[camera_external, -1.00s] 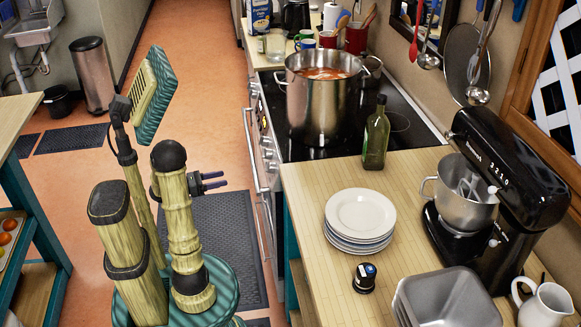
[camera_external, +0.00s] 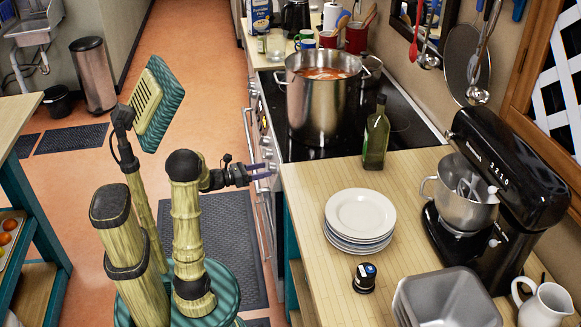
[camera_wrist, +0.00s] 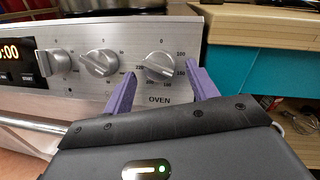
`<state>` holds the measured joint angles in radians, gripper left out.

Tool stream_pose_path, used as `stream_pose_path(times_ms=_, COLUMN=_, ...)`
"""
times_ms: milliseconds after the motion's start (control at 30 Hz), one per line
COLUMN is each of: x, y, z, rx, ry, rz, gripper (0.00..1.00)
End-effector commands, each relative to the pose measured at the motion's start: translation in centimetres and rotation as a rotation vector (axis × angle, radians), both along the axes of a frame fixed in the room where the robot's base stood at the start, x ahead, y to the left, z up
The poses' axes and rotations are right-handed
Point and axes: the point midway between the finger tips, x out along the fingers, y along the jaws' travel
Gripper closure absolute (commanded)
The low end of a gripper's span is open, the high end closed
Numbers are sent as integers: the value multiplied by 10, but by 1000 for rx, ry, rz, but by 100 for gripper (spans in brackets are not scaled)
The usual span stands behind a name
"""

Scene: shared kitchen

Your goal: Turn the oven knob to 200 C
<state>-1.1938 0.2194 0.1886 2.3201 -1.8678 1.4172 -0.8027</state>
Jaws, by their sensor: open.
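The oven knob (camera_wrist: 160,66) is a round silver dial above the word OVEN, at the right end of the control panel in the wrist view. Around it I read 0 at the top and 100 at the upper right; other marks are small or partly hidden. I cannot tell exactly which mark it points to. My gripper (camera_wrist: 163,68) is open, its purple fingers spread left and right of this knob; I see no clear contact. In the external view my gripper (camera_external: 264,172) reaches right to the oven front (camera_external: 270,158).
Two more knobs (camera_wrist: 100,63) and a lit display (camera_wrist: 10,52) are left of the oven knob. The oven handle (camera_wrist: 35,124) runs below them. A wooden counter (camera_external: 310,200) with plates adjoins the oven. A large pot (camera_external: 318,105) stands on the stove.

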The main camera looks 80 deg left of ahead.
Motion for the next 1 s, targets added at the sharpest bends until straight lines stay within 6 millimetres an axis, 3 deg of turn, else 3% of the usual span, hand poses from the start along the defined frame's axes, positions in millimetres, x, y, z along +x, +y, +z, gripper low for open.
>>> stream_pose_path(times_ms=133, x=11, y=1, z=0, rx=0, ry=0, rz=0, gripper=42)
stream_pose_path(times_ms=400, x=13, y=2, z=0, rx=-1, ry=0, rz=1, gripper=42)
stream_pose_path(times_ms=633, x=12, y=2, z=0, rx=-1, ry=0, rz=1, gripper=85)
stream_pose_path(times_ms=1000, x=12, y=2, z=-1, rx=29, ry=-1, rz=-7, gripper=86)
